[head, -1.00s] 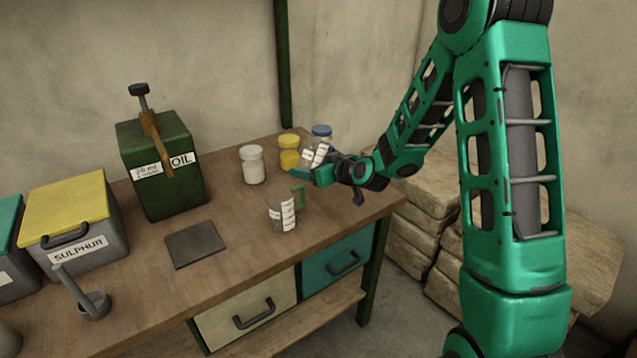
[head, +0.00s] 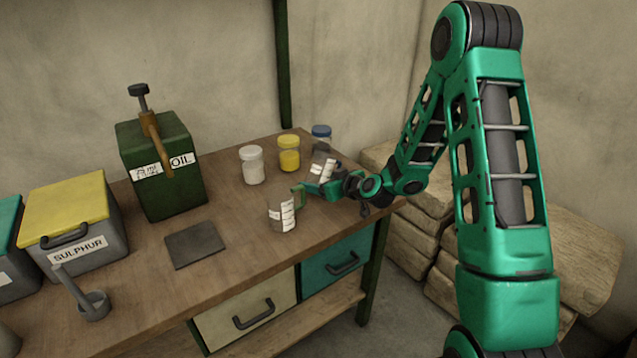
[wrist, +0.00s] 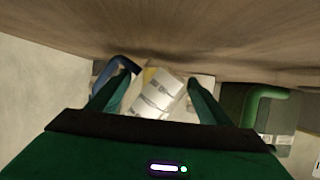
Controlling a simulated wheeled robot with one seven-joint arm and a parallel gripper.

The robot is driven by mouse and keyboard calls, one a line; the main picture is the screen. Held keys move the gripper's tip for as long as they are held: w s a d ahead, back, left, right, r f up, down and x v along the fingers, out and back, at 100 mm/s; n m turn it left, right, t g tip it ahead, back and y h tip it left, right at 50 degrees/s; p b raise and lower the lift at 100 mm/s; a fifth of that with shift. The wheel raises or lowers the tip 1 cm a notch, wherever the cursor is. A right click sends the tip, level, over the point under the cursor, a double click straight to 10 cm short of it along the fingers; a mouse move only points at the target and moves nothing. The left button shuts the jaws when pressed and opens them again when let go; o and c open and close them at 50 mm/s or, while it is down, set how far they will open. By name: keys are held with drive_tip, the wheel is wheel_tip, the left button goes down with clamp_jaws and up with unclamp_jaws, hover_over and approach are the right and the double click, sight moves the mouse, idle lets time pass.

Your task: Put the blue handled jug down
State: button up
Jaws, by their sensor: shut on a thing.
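The blue handled jug (head: 325,168) is clear with white label patches. In the head view it is tilted at the fingertips of my gripper (head: 318,187), near the right end of the bench. The wrist view shows the jug body (wrist: 158,94) between the two fingers of my gripper (wrist: 155,96), with its blue handle (wrist: 112,68) to the left. My gripper is shut on the jug. In the head view the fingers and wrist cover part of it. I cannot tell whether its base touches the bench top.
A green handled jug (head: 281,213) stands close to the left of my gripper. Behind are a white jar (head: 252,166), a yellow jar (head: 289,154) and a blue-lidded jar (head: 321,138). A dark mat (head: 194,244) lies farther left on the bench (head: 235,225).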

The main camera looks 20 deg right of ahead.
drive_tip(key=o, duration=1.1)
drive_tip(key=v, duration=1.1)
drive_tip(key=shift+s+d+r, duration=0.15)
drive_tip(key=shift+s+r, duration=0.05)
drive_tip(key=shift+s, duration=0.25)
drive_tip(key=shift+s+n+g, duration=0.3)
drive_tip(key=shift+s, duration=0.15)
drive_tip(key=s+d+r+m+g+h, duration=0.1)
drive_tip(key=s+d+r+m+g, duration=0.1)
drive_tip(key=s, duration=1)
drive_tip(key=s+d+r+m+g+h, duration=0.2)
drive_tip(key=s+d+m+g, duration=0.3)
drive_tip(key=s, duration=0.8)
drive_tip(key=s+d+r+m+g+h, duration=0.1)
drive_tip(key=s+d+r+m+g, duration=0.3)
drive_tip(key=s, duration=0.9)
drive_tip(key=shift+d+r+g, duration=0.15)
drive_tip(key=shift+d+g, duration=0.25)
drive_tip(key=shift+g, duration=0.2)
